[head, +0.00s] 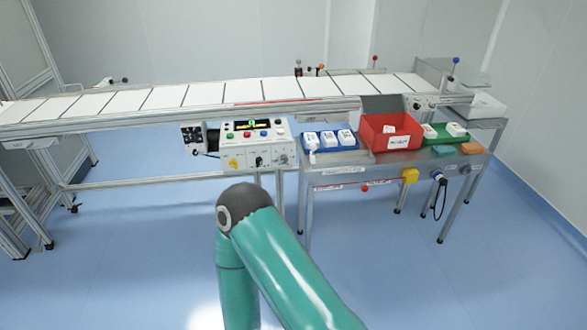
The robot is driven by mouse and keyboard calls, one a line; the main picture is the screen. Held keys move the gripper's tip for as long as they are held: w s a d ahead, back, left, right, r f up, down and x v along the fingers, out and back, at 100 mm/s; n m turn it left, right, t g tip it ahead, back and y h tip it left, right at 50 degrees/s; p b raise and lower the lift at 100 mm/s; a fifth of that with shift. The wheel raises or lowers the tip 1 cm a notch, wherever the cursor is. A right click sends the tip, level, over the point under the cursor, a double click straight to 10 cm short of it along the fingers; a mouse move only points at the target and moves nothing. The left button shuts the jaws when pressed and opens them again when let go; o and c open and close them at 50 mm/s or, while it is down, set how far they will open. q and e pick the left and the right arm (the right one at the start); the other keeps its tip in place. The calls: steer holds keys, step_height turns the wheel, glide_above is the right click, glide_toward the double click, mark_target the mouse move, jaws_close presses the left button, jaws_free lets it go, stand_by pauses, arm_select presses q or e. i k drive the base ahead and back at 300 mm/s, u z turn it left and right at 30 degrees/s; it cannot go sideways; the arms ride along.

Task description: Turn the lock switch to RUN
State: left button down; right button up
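The control panel (259,149) is a pale box mounted on the front of the conveyor, left of centre in the head view. It has a dark display with a lit green spot, coloured buttons along its top, and several knobs on its front face. A dark knob (258,161) and a grey round switch (282,159) are on the lower front, with a yellow part (233,163) to their left. The labels are too small to read, so I cannot tell which is the lock switch or its setting. Neither gripper is in view.
A teal link of my arm rises below the panel. A metal table (345,174) at right holds a blue tray (321,147), a red bin (371,141) and a green tray (445,139). The blue floor in front is clear.

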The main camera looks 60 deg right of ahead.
mark_target(233, 163)
steer(key=z, duration=0.4)
steer(key=i, duration=0.4)
steer(key=z, duration=0.75)
steer(key=i, duration=0.7)
steer(key=u, duration=0.6)
